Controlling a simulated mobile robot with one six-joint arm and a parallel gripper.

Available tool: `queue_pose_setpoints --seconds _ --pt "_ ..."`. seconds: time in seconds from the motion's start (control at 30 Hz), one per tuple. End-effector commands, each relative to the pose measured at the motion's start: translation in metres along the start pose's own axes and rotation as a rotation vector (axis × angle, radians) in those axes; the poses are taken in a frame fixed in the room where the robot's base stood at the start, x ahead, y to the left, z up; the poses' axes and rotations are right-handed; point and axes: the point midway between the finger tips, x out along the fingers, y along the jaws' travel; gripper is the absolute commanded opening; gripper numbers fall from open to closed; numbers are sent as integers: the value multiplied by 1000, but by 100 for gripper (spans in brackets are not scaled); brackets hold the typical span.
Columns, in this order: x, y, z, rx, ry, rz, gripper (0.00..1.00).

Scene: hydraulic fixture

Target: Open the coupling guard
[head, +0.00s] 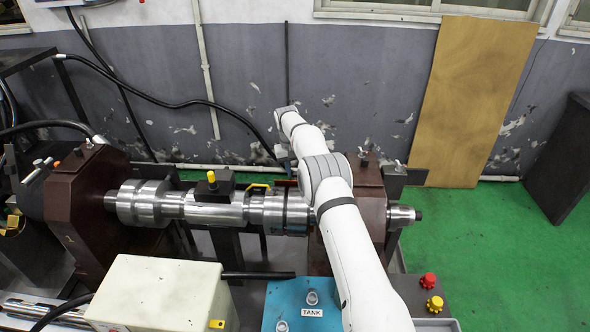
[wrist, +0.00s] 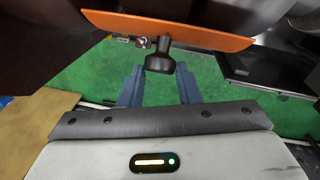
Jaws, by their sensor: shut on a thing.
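In the wrist view an orange panel (wrist: 180,28), which looks like the coupling guard, runs across the top of the picture, slightly tilted. A black knob (wrist: 160,56) sticks out from its edge towards my gripper (wrist: 158,75). The two blue-grey fingers stand on either side of the knob and are shut on it. A small metal latch-like part (wrist: 122,40) sits on the panel left of the knob. In the head view my white arm reaches over the shaft and hides most of the guard and the fingers.
A steel shaft (head: 215,213) runs between two dark red-brown housings, the left one (head: 88,195) clear of my arm. A cream box (head: 160,290) and a blue tank (head: 285,297) stand in front. Red (head: 429,280) and yellow (head: 435,304) knobs are at right.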

Motion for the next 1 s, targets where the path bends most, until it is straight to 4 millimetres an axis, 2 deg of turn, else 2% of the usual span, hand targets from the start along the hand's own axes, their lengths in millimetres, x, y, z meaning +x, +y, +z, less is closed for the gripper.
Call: queue_pose_setpoints --seconds 0.03,0.23,0.27,0.5,0.77,0.87,1.0 --pt "-2 8 -2 4 10 10 0" --pt "-3 4 -2 -1 11 10 0" --pt "-3 3 -2 -2 11 10 32" --pt "-3 -1 -1 -6 7 7 50" --pt "-4 -4 -1 -8 5 5 50" --pt "-13 -4 -1 -8 6 5 50" --pt "-37 -4 -1 -8 9 6 50"
